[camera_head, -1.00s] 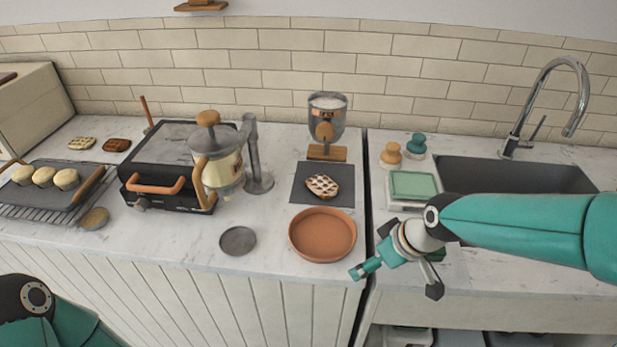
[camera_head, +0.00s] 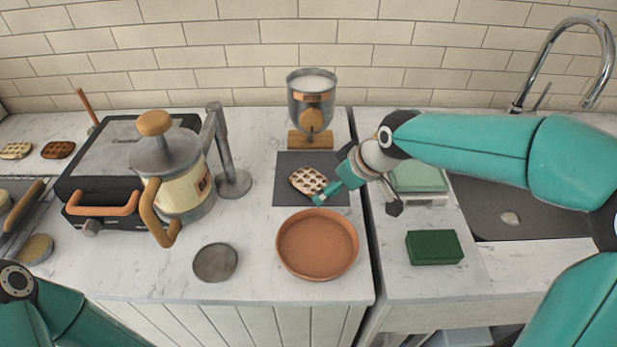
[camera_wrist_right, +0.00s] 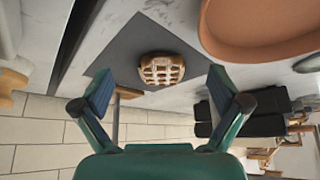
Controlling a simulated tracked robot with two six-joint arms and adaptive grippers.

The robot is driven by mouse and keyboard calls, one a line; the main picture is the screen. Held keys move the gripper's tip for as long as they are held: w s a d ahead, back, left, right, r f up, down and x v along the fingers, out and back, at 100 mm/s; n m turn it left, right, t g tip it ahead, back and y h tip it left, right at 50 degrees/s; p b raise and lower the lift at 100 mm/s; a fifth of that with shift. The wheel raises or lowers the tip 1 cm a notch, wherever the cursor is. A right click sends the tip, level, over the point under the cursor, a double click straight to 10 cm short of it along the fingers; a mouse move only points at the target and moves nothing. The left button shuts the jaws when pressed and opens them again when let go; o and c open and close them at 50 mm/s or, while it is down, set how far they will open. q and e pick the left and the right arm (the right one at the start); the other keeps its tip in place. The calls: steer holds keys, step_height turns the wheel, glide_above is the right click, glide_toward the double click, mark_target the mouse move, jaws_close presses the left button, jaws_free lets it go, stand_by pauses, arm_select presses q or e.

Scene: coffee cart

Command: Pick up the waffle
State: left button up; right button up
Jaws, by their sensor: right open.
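A browned waffle (camera_head: 308,181) lies flat on a dark grey mat (camera_head: 338,164) in front of the grinder-like dispenser. In the right wrist view the waffle (camera_wrist_right: 161,69) lies beyond the fingertips, roughly midway between the spread fingers. My right gripper (camera_head: 356,203) is open and empty, at the right side of the waffle. One teal fingertip is close to the waffle's lower right edge in the head view; I cannot tell whether they touch. My left gripper is out of view; only part of my left arm shows at the lower left.
A terracotta dish (camera_head: 317,244) stands just in front of the mat. The glass dispenser (camera_head: 311,100) stands behind it. A lidded jug (camera_head: 178,180) and black griddle (camera_head: 100,180) are left. Two waffles (camera_head: 58,150) lie farther left. A green sponge (camera_head: 434,247) and sink are right.

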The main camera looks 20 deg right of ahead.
mark_target(310, 179)
steer(key=shift+w+a, duration=0.4)
steer(key=shift+w, duration=0.25)
steer(key=shift+w+a, duration=0.35)
steer(key=shift+w, duration=0.3)
steer(key=shift+w+a+p, duration=0.3)
steer(key=shift+w, duration=0.25)
steer(key=shift+w+a+p, duration=0.3)
steer(key=shift+w, duration=0.2)
steer(key=shift+x, duration=1.15)
steer(key=shift+w+f, duration=0.15)
steer(key=shift+f, duration=0.2)
steer(key=c, duration=1.3)
steer(key=shift+c, duration=0.2)
steer(key=shift+r, duration=0.15)
